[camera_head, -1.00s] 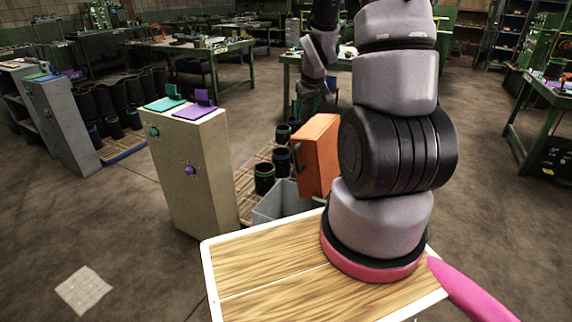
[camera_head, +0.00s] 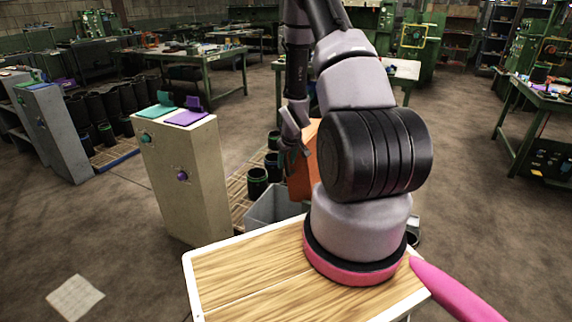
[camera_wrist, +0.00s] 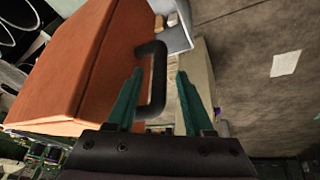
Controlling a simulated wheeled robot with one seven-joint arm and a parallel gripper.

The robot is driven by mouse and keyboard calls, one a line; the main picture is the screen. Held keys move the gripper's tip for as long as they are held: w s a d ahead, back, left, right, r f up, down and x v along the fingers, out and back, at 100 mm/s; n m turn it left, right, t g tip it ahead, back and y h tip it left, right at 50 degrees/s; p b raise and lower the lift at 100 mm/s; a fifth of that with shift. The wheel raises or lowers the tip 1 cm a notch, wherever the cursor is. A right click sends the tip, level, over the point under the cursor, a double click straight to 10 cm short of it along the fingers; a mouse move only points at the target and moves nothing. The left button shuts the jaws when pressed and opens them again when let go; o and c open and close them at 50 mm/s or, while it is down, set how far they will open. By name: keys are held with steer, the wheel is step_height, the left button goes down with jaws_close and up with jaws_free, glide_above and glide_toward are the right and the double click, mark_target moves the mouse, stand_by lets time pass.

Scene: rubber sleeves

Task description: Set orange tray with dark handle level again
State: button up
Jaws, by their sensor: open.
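The orange tray (camera_head: 303,175) stands steeply tilted behind the grey bin in the head view, partly hidden by my arm. In the wrist view its broad orange side (camera_wrist: 65,70) fills the left, with the dark handle (camera_wrist: 157,80) sticking out from its right edge. My gripper (camera_head: 287,158) is at the tray's left side in the head view. In the wrist view its two teal fingers (camera_wrist: 160,72) are apart, and the handle's bar appears between them. I cannot tell whether either finger touches it. What supports the tray is hidden.
A grey bin (camera_head: 272,208) stands in front of the tray. A beige cabinet (camera_head: 180,185) with teal and purple pieces on top stands to its left. Black sleeves (camera_head: 257,182) stand on slatted wood between them. A paper sheet (camera_head: 75,298) lies on open floor.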

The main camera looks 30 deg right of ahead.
steer(key=shift+x, duration=0.8)
jaws_close()
stand_by(0.9)
